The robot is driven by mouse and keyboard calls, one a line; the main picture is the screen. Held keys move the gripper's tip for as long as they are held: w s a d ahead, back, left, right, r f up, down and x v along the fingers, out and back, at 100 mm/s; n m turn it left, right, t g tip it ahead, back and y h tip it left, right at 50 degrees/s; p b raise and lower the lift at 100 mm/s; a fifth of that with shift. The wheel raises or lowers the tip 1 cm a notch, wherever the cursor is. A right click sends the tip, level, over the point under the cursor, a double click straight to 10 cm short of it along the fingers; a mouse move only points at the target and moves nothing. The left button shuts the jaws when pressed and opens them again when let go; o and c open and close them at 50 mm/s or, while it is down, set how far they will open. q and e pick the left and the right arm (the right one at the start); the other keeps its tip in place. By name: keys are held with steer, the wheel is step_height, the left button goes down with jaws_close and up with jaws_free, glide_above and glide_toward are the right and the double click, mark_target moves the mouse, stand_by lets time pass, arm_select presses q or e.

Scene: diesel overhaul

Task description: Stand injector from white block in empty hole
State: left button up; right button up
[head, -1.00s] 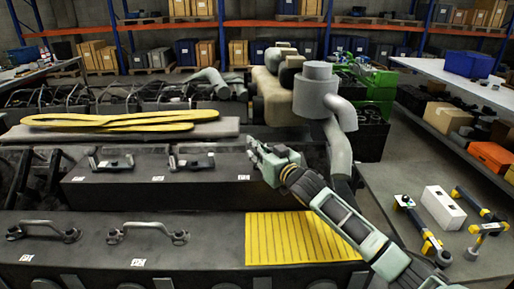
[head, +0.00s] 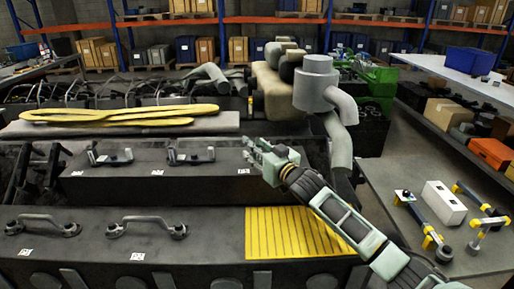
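A white block (head: 444,203) lies on the grey surface at the right. No injector can be made out in or on it at this size. My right gripper (head: 252,157) is over the dark engine covers, left of the block and well apart from it. Its fingers point left, near the right end of the rear cover (head: 205,181). Whether they are open or hold anything is too small to tell. I cannot make out an empty hole; my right gripper and arm hide part of the engine there. My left gripper is out of view.
Yellow-and-grey tools (head: 420,221) lie around the white block. A ribbed yellow mat (head: 285,236) lies on the front cover (head: 200,255), below my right arm. Handles (head: 148,227) stand up from both covers. A grey exhaust pipe (head: 338,140) rises behind my arm.

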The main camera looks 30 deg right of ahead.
steer(key=shift+f, duration=0.1)
step_height(320, 180, up, 10)
steer(key=shift+r, duration=0.1)
stand_by(0.3)
stand_by(0.4)
